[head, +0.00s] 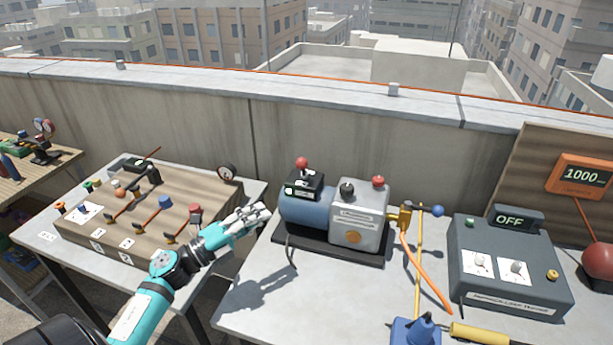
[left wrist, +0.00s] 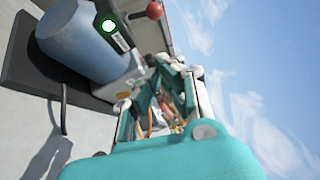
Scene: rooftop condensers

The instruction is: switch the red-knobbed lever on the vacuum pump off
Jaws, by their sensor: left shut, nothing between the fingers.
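The vacuum pump (head: 306,212) has a blue motor cylinder and a light grey box on a black base. A black switch box (head: 303,187) sits on the motor, with a red-knobbed lever (head: 302,162) standing up from it. In the left wrist view the red knob (left wrist: 155,11) is at the top edge, and a lit green lamp (left wrist: 109,25) shows on the switch box. My left gripper (head: 262,213) is shut and empty, left of the motor, lower than the knob and apart from it. My right gripper is not in view.
A second red knob (head: 378,181) tops the pump's grey box. A brass fitting (head: 403,215) and orange hose lie to its right. A grey tester reading OFF (head: 511,222) stands further right. A wooden manifold board (head: 182,200) is on the left table. The table front before the pump is clear.

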